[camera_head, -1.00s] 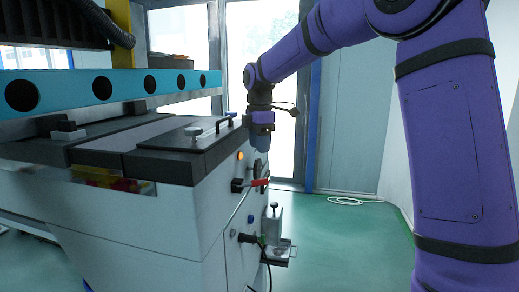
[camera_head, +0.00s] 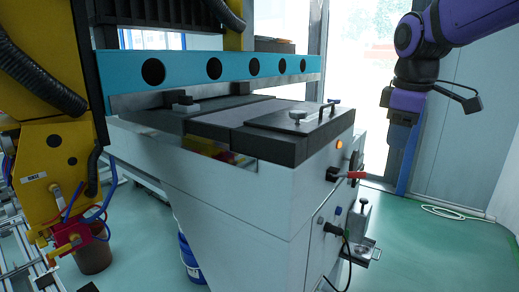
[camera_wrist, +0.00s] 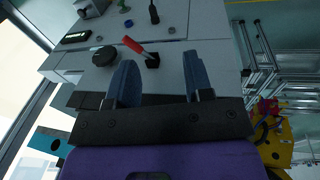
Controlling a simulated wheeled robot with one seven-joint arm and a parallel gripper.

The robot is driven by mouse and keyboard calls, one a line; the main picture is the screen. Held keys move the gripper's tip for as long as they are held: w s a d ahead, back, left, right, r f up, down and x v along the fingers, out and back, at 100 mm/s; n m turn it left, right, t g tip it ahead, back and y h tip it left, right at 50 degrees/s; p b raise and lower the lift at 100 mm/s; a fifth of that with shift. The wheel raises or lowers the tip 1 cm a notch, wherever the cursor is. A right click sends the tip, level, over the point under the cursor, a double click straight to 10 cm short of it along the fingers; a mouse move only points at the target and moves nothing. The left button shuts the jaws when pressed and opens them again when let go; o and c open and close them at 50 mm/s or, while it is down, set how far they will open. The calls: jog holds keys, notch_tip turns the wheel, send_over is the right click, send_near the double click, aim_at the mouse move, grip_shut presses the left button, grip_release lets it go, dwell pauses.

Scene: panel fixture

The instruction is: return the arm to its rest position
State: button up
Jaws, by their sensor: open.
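My purple arm (camera_head: 470,22) reaches in from the upper right of the head view. My gripper (camera_head: 401,138) hangs from it, pointing down, to the right of the panel fixture (camera_head: 230,190) and apart from it. In the wrist view my gripper (camera_wrist: 160,88) shows two blue-grey fingers spread apart with nothing between them. Beyond the fingers is the fixture's side panel with a red-handled switch (camera_wrist: 141,47) and a black knob (camera_wrist: 104,56). The red switch also shows in the head view (camera_head: 350,175).
A blue beam with round holes (camera_head: 207,68) crosses above the fixture's dark top. A yellow machine (camera_head: 55,170) stands at the left. A small bracket with a cable (camera_head: 360,235) juts from the fixture's right side. The green floor (camera_head: 430,255) at right is mostly clear.

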jog(key=s+d+f+m+t, duration=0.1)
jog(key=s+m, duration=0.4)
jog(key=s, duration=0.5)
jog(key=s+d+f+m+t, duration=0.1)
jog(key=s+m, duration=0.4)
jog(key=s, duration=0.5)
notch_tip(320, 180, down, 3)
jog(key=shift+r+t+y, duration=0.1)
jog(key=shift+t+y, duration=0.2)
jog(key=shift+t, duration=0.3)
jog(key=shift+o, duration=0.2)
jog(key=shift+d, duration=0.1)
